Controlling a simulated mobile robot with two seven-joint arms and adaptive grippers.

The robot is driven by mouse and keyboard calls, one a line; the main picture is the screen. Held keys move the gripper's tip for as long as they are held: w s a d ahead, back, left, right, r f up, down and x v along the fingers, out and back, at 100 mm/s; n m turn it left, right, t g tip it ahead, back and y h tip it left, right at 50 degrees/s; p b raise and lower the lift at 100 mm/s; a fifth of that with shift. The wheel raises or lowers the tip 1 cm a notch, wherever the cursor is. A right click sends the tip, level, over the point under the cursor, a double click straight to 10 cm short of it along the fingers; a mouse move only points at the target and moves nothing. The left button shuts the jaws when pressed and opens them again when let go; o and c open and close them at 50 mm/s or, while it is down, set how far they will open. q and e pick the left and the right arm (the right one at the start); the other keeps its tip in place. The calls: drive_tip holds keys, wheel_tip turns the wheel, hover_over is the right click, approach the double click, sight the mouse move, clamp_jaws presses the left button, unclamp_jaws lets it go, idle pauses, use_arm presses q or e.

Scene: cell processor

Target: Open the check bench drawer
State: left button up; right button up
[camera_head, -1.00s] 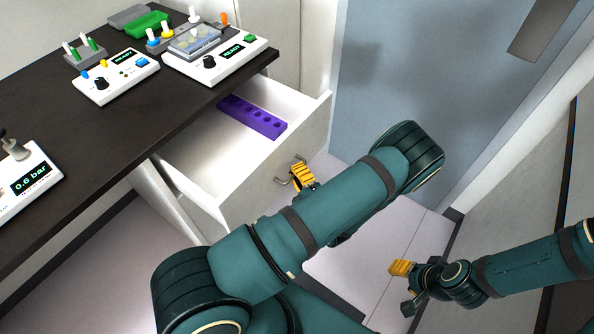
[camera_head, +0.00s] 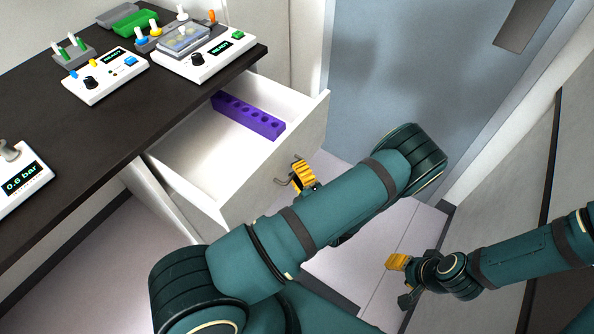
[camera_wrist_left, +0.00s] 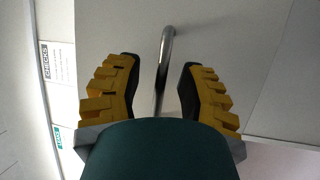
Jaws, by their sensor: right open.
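The check bench drawer (camera_head: 275,178) stands pulled well out from under the dark benchtop, and its white inside shows. A purple rack with holes (camera_head: 248,115) lies in it. My left gripper (camera_head: 299,174) is at the handle on the drawer front. In the left wrist view the metal handle (camera_wrist_left: 166,62) runs between the two yellow-padded fingers of my left gripper (camera_wrist_left: 160,85), with gaps showing on both sides. My arm hides part of the drawer front in the head view. My right gripper (camera_head: 402,281) is open and empty, low at the right, away from the drawer.
The dark benchtop (camera_head: 110,165) carries two white devices reading READY (camera_head: 105,78) (camera_head: 203,55), a pressure device reading 0.6 bar (camera_head: 22,180) and a green tray (camera_head: 137,22). A grey-blue door (camera_head: 400,75) stands behind. Pale floor lies beyond the drawer.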

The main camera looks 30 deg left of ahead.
use_arm(q)
drive_tip(key=v, duration=1.2)
drive_tip(key=shift+s+a, duration=0.1)
drive_tip(key=shift+a, duration=0.05)
idle(0.3)
